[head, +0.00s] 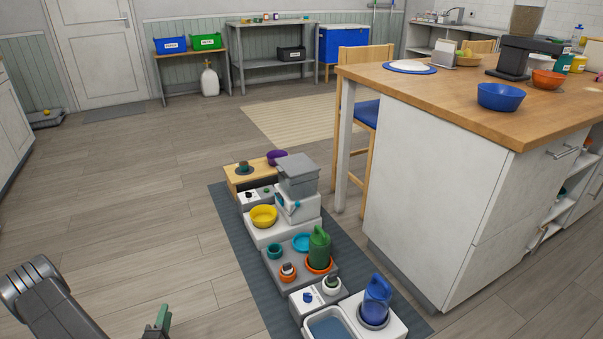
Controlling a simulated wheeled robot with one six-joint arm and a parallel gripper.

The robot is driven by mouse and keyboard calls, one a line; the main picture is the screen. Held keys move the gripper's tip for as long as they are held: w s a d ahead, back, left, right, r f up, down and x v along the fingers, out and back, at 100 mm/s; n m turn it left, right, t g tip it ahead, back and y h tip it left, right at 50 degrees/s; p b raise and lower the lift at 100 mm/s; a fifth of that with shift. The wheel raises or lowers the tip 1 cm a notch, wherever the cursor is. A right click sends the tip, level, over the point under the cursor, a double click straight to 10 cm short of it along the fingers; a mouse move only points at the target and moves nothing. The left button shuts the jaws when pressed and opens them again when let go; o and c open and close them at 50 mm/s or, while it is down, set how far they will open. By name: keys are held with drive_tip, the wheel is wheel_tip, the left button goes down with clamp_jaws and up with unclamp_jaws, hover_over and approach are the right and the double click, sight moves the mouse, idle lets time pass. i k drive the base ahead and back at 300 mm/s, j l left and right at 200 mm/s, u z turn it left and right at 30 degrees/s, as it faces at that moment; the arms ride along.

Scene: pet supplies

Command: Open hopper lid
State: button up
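A feeder with a grey hopper (299,187) and a white body (298,209) stands on the floor mat in the head view. Its grey lid (296,164) lies on top and looks closed. A second hopper (526,20), clear and filled with brown kibble, stands on a dark machine on the counter; its top is cut off by the frame. My gripper (159,323) is at the bottom left edge, well apart from both.
A dark mat (236,264) holds the feeder, a yellow bowl (264,214), a green bottle (320,248) and a blue bottle (377,295). A wood-topped island (450,92) stands to the right.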

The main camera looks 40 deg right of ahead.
sight(295, 165)
drive_tip(key=i+l+z, duration=0.15)
drive_tip(key=i+z, duration=0.85)
drive_tip(key=z, duration=0.15)
drive_tip(key=i+j+z, duration=0.2)
drive_tip(key=i+z, duration=0.15)
drive_tip(key=i+j, duration=0.6)
drive_tip(key=i, duration=0.2)
drive_tip(key=j, duration=0.2)
drive_tip(key=i+z, duration=0.05)
